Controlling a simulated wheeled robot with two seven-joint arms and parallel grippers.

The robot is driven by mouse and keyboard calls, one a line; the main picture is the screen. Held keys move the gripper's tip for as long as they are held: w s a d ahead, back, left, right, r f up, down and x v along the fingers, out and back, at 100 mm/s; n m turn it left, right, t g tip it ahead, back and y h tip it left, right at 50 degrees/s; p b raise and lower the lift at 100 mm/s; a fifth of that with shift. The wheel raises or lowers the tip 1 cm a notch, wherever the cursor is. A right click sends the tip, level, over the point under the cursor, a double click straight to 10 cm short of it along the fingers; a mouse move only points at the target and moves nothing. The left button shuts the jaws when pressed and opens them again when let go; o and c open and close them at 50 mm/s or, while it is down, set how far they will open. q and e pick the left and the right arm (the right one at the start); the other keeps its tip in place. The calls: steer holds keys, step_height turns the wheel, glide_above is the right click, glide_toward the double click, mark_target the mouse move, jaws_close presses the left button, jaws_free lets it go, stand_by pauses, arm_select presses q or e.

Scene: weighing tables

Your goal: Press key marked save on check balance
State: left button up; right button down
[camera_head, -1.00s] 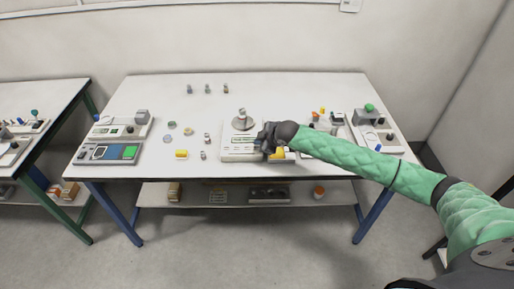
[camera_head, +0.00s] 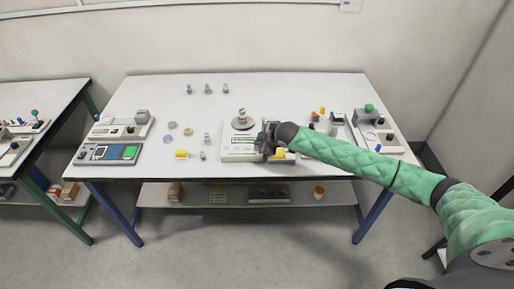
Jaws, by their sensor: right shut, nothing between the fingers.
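The balance (camera_head: 232,152) is a white, box-shaped device at the front middle of the white table, with a round grey pan (camera_head: 243,124) on top and a small metal weight (camera_head: 242,114) on the pan. A green display shows on its front part. My right gripper (camera_head: 262,148) is shut and empty, over the right part of the balance's front panel. It hides the keys there, so no key marking can be read, and I cannot tell whether it touches the panel. My left gripper is not in view.
A yellow block (camera_head: 182,154) and several small weights and discs lie left of the balance. Devices stand at the table's left (camera_head: 108,153) and right (camera_head: 375,130) ends. Small items stand behind my right forearm. The middle back of the table is mostly clear.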

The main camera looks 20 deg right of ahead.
steer(key=shift+f, duration=0.2)
steer(key=shift+f, duration=0.2)
stand_by(0.5)
steer(key=shift+f, duration=0.15)
stand_by(0.4)
steer(key=shift+r+p, duration=0.75)
steer(key=shift+r, duration=0.05)
steer(key=shift+r+p, duration=2)
steer(key=shift+r, duration=0.55)
